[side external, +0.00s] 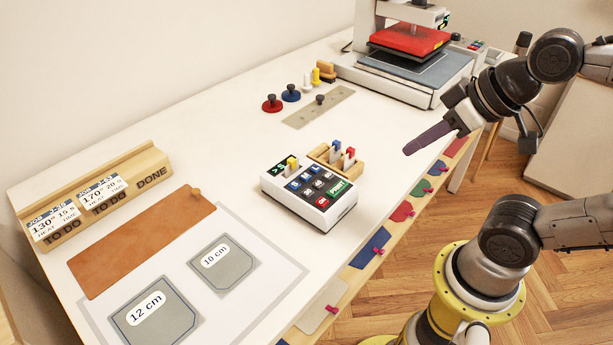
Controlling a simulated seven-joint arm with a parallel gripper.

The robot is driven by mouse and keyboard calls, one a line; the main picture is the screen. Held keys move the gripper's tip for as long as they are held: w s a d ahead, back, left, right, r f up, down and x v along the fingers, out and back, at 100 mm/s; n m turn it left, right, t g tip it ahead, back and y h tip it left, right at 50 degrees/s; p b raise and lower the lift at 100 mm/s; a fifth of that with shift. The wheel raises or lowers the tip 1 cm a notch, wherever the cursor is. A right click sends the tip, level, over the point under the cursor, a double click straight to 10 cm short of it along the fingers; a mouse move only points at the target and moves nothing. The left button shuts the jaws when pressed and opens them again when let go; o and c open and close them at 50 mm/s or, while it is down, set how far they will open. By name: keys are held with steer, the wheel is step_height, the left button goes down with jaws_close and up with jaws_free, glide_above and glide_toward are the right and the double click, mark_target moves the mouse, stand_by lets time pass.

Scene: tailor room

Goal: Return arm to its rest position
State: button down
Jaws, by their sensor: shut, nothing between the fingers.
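My gripper (408,151) is shut and empty. It is at the end of my arm at the upper right, tilted down to the left, near the front edge of the white table (240,135). Nothing is touching its fingertips. My arm reaches in from the right, above the wooden floor. The rest position itself is not marked in this view.
A keypad device (309,193) and a wooden holder (351,169) stand left of my gripper. A heat press (402,68) stands behind. A job rack (92,194), a brown leather piece (145,240) and grey patches (223,264) lie left.

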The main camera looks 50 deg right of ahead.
steer(key=shift+s+d+f+g+h, duration=0.15)
steer(key=shift+s+d+f+g, duration=0.2)
steer(key=shift+s, duration=0.2)
steer(key=shift+s+d+f+g+h, duration=0.15)
steer(key=shift+s+d+f+g, duration=0.1)
steer(key=shift+s+f+g, duration=0.2)
